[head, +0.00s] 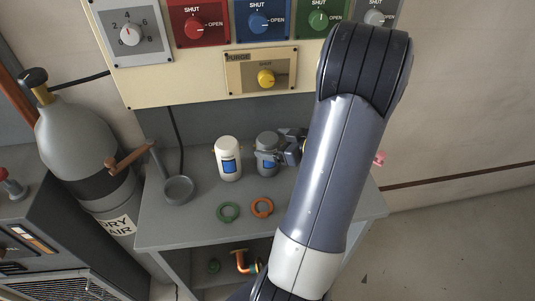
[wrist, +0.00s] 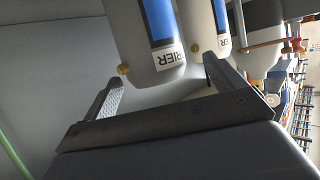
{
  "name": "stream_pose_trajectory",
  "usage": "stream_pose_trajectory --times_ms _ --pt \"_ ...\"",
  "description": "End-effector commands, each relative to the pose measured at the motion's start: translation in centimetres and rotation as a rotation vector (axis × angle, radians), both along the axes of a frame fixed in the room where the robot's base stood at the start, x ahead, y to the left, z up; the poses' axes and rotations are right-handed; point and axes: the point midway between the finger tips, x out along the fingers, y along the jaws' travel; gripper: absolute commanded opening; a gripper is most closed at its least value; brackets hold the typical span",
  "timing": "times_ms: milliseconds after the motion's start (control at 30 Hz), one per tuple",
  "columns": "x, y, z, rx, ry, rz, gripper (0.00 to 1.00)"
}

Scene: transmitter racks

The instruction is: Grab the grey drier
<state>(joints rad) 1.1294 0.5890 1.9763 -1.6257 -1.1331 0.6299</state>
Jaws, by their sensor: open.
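The grey drier (head: 266,141), with a blue label, stands upright on the grey bench, right of a white drier (head: 228,150). My gripper (head: 281,148) is at the grey drier's right side, with one finger overlapping its front. In the wrist view, the grey drier (wrist: 143,45) is nearest and appears upside down. The open fingers of my gripper (wrist: 160,72) lie to either side of its end. I cannot tell whether they touch it. The white drier (wrist: 197,25) is just behind it. My arm hides part of the gripper in the head view.
A grey pan-like part (head: 179,190) stands left of the driers. The valve panel (head: 190,85) rises behind. A dry air cylinder (head: 75,140) stands left. Bench front is otherwise clear.

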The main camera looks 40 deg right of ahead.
Motion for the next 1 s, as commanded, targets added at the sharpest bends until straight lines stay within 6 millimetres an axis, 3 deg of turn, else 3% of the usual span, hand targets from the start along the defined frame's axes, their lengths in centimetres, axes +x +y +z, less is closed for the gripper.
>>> stream_pose_trajectory --times_ms 333,667,1000 --pt "3.9 0.6 -2.0 0.001 0.001 0.004 0.9" --pt "4.4 0.6 -2.3 0.0 0.0 0.0 0.9" --pt "4.4 0.6 -2.3 0.0 0.0 0.0 0.62"
